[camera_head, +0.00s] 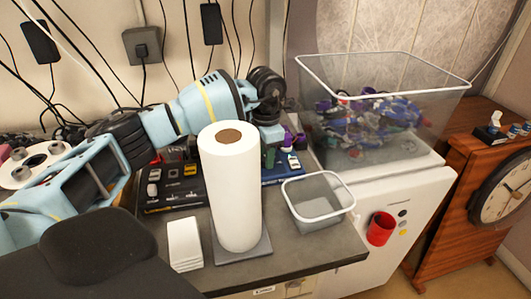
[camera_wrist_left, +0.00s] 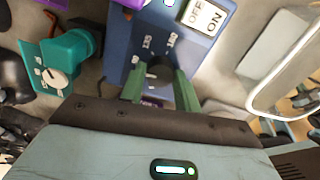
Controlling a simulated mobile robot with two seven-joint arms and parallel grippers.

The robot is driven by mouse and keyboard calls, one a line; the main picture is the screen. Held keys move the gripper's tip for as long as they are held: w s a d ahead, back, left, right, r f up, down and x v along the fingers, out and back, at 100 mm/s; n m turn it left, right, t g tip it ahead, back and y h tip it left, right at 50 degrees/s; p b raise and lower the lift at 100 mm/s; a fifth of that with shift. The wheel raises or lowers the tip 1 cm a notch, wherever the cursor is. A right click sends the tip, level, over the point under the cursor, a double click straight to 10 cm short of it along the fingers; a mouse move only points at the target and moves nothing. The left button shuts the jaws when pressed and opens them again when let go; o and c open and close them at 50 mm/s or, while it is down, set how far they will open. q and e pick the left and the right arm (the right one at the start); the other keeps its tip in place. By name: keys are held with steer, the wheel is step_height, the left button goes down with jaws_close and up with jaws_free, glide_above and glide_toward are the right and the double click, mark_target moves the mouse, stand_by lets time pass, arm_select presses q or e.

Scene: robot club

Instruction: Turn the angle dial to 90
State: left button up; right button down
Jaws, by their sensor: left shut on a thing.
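The angle dial (camera_wrist_left: 159,70) is a dark round knob on a blue panel (camera_wrist_left: 120,50). Printed marks that look like 90, 135 and 180 stand around its upper side in the left wrist view. My left gripper (camera_wrist_left: 160,84) has its two green fingers around the dial, shut on it. The fingers hide part of the knob, and I cannot tell which mark it points to. In the head view my left gripper (camera_head: 268,143) is over the blue panel (camera_head: 283,174), partly behind a paper roll, and the dial is hidden. My right gripper is not in view.
A white paper roll (camera_head: 231,190) stands close in front of my left arm. A teal unit with a white dial (camera_wrist_left: 56,77) and an ON/OFF switch (camera_wrist_left: 206,17) are near the dial. A wire-rimmed bin (camera_head: 317,203) is to the right. A larger bin (camera_head: 381,82) stands behind.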

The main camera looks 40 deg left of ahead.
arm_select(q)
steer(key=shift+m, duration=0.9)
steer(key=o, duration=1)
steer(key=shift+r, duration=0.1)
steer(key=shift+r, duration=3.85)
